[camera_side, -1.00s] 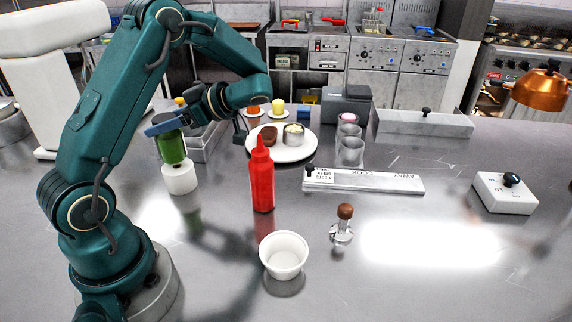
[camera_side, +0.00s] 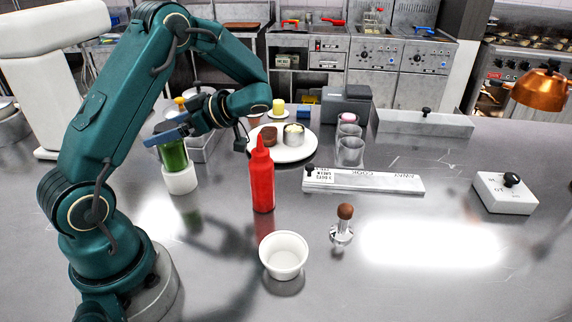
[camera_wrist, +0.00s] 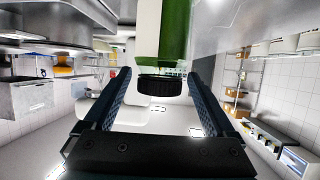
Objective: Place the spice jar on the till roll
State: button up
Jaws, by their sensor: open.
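The green spice jar (camera_side: 174,157) stands upright on top of the white till roll (camera_side: 181,182), at the left in the side view, and looks to be touching it. My gripper (camera_side: 166,137) is open at the jar's upper end. In the wrist view the jar (camera_wrist: 176,35) comes down from the top edge, its dark cap (camera_wrist: 159,86) between the two spread fingers of my gripper (camera_wrist: 155,90). A gap shows on each side of the cap. The pale shape beside the jar in that view is hard to make out.
A red sauce bottle (camera_side: 262,185) stands to the right, with a white cup (camera_side: 284,257) in front of it. The counter at front right is mostly clear around a tamper (camera_side: 342,232).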

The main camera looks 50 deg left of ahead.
jog(key=v, duration=0.7)
jog(key=s+d+m+t+h, duration=0.2)
jog(key=d+m+t+h, duration=0.3)
jog(key=d+m, duration=0.5)
jog(key=s+d+r+m+t+h, duration=0.1)
jog(key=s+d+m+t+h, duration=0.2)
jog(key=d+m+t, duration=0.6)
jog(key=m+h, duration=0.2)
jog(key=m, duration=0.5)
jog(key=shift+s+d, duration=0.15)
jog(key=shift+d, duration=0.2)
